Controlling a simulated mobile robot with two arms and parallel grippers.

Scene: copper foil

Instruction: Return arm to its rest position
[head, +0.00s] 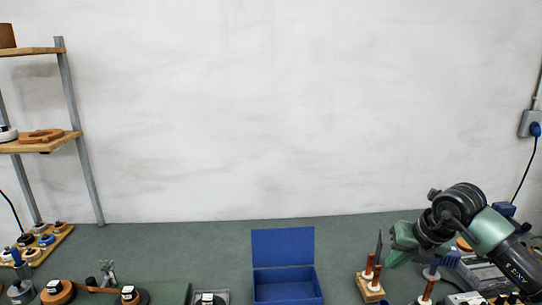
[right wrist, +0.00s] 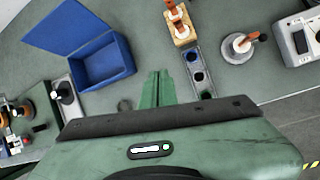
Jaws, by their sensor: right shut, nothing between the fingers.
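My right arm comes in from the right in the head view, its green and black wrist above the right side of the bench. My right gripper (head: 392,250) is in the air near the wooden stand with copper-coloured rods (head: 370,282). In the right wrist view its two green fingers (right wrist: 157,88) are together with nothing between them. They point over bare bench between the open blue box (right wrist: 103,62) and a grey strip with round holes (right wrist: 197,72). My left gripper is not in view.
The blue box (head: 286,271) stands open at the front middle. Spools and small tools line the left front, beside a shelf rack (head: 75,130). Grey instruments (head: 480,272) and white-based rod holders (head: 425,298) crowd the right. The back middle of the green bench (head: 200,240) is clear.

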